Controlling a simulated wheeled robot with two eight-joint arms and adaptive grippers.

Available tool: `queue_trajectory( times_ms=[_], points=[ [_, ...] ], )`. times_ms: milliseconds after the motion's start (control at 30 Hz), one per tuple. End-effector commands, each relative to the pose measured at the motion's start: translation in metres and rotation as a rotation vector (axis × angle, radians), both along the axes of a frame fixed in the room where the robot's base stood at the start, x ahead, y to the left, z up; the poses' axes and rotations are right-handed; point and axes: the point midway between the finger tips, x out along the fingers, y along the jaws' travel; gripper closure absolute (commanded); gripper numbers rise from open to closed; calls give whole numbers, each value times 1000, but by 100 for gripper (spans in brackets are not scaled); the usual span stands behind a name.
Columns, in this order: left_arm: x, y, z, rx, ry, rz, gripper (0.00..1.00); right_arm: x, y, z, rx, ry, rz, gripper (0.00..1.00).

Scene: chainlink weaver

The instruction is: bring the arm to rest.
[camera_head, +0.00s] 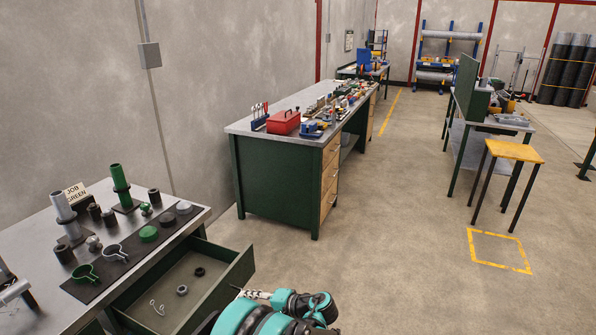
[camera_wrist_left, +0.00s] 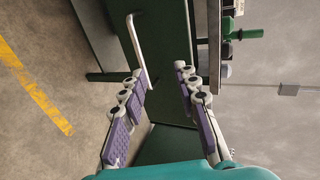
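My left gripper (camera_wrist_left: 160,78) is open in the left wrist view. Its two fingers with purple pads are apart, with nothing between them. A pale bar handle (camera_wrist_left: 137,50) on a dark green front lies just beyond the fingers. In the head view a teal arm of mine is at the bottom centre, and a pale finger part (camera_head: 252,293) shows beside the front of the open drawer (camera_head: 215,300). Whether it touches the drawer cannot be told. My right gripper is not in view.
A near workbench (camera_head: 190,222) at the left holds green and grey fittings on a dark mat. The drawer holds small rings and a wire clip. A long bench (camera_head: 260,185) with a red toolbox (camera_head: 284,122) stands behind. A yellow stool (camera_head: 514,151) stands right. The middle floor is clear.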

Motion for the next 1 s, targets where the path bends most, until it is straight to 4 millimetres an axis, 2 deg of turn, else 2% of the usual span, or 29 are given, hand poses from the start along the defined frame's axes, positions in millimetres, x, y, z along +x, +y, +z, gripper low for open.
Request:
queue_trajectory(
  times_ms=[33, 100, 267, 500, 733, 900, 1000],
  points=[
    [-5, 11, 18, -53, 12, -2, 69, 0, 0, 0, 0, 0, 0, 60],
    [-13, 22, 35, -128, 25, -10, 69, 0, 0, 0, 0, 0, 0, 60],
    [-42, 41, 69, -308, 37, -25, 69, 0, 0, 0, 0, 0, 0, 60],
    [-108, 58, 106, -580, 6, -37, 69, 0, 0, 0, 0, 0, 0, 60],
    [-181, 56, 123, -840, -75, -34, 69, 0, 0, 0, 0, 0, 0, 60],
    [-231, 47, 124, -1019, -164, -25, 69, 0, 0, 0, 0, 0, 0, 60],
    [-252, 40, 122, -1104, -214, -18, 69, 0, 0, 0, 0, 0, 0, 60]
  ],
)
